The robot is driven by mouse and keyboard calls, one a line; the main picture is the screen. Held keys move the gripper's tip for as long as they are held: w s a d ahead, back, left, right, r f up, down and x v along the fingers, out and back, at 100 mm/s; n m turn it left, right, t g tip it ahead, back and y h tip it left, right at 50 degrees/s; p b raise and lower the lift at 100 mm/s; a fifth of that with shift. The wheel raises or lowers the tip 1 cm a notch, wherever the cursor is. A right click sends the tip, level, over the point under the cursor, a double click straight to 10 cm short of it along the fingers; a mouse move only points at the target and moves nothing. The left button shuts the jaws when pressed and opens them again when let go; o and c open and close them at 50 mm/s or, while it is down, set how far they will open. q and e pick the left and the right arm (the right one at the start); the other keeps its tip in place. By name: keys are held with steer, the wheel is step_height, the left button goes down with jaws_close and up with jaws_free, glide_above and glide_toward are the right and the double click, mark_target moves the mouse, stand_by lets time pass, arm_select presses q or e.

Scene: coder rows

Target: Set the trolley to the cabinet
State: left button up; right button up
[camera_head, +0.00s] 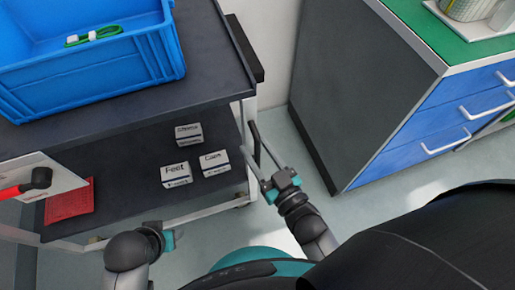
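The trolley (215,75) has dark shelves and a pale frame and fills the left of the head view. A dark bar (245,50) runs along its right end. The cabinet (365,80) stands apart to its right, with a dark grey side, blue drawers and a green top. Pale floor and wall show in the gap between them. My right gripper (268,165) is by the trolley's lower right corner, near a dark upright piece; I cannot tell whether it touches or holds it. My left gripper (172,238) is low in front of the trolley, its fingers mostly hidden.
A blue crate (120,75) with a green coiled item (95,35) sits on the trolley's top. Three small labelled boxes (177,175) and a red item (70,203) lie on the lower shelf. A white tray (495,22) is on the cabinet. Floor (375,205) is clear before the cabinet.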

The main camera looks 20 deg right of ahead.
jaws_close()
stand_by(1.3)
